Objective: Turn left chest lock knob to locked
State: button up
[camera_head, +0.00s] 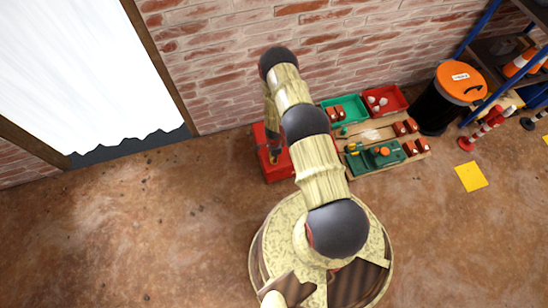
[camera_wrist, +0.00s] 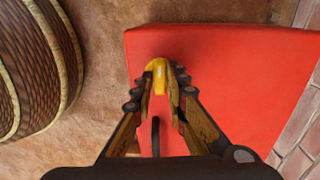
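The red chest (camera_head: 272,172) stands on the floor by the brick wall, partly hidden by my arm. In the wrist view its flat red face (camera_wrist: 250,75) fills the middle and right. A small yellow knob (camera_wrist: 158,68) sits near the chest's edge at top centre. My gripper (camera_wrist: 161,78) has its two fingers drawn together on either side of the knob and appears to hold it. A dark, thin curved part (camera_wrist: 155,135) shows between the fingers, lower down. In the head view my gripper (camera_head: 273,152) is over the chest and small. The knob's lock marking cannot be read.
Beside the chest, a wooden pallet (camera_head: 372,134) carries a green bin (camera_head: 345,108), a red bin (camera_head: 384,99) and a green case (camera_head: 376,158). A black barrel with an orange lid (camera_head: 461,82) stands farther right. The floor at left is clear.

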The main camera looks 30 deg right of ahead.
jog(key=o, duration=0.3)
jog(key=shift+r, duration=3.75)
